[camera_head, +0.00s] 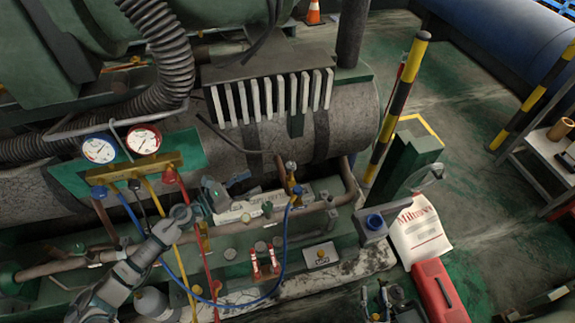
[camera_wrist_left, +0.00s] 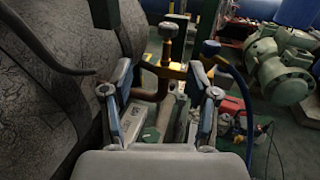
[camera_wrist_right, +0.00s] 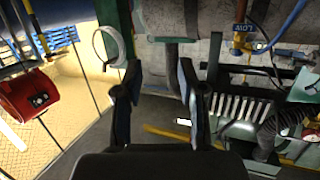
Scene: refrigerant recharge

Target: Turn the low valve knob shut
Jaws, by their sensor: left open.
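My left gripper (camera_head: 226,186) is open and empty, left of a brass service valve (camera_head: 291,180). In the left wrist view the valve (camera_wrist_left: 166,70) stands beyond and between the open fingers (camera_wrist_left: 161,78), apart from them. In the right wrist view a LOW tag (camera_wrist_right: 240,28) shows at this valve. The gauge manifold (camera_head: 133,167) has a blue knob (camera_head: 99,192) and a red knob (camera_head: 170,176). My right gripper (camera_wrist_right: 153,83) is open and empty.
A finned block (camera_head: 270,95) and a large grey pipe rise behind the valve. Blue, yellow and red hoses hang around my left arm. A striped post (camera_head: 398,105), a white bag (camera_head: 420,235) and a red case (camera_head: 440,292) stand right.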

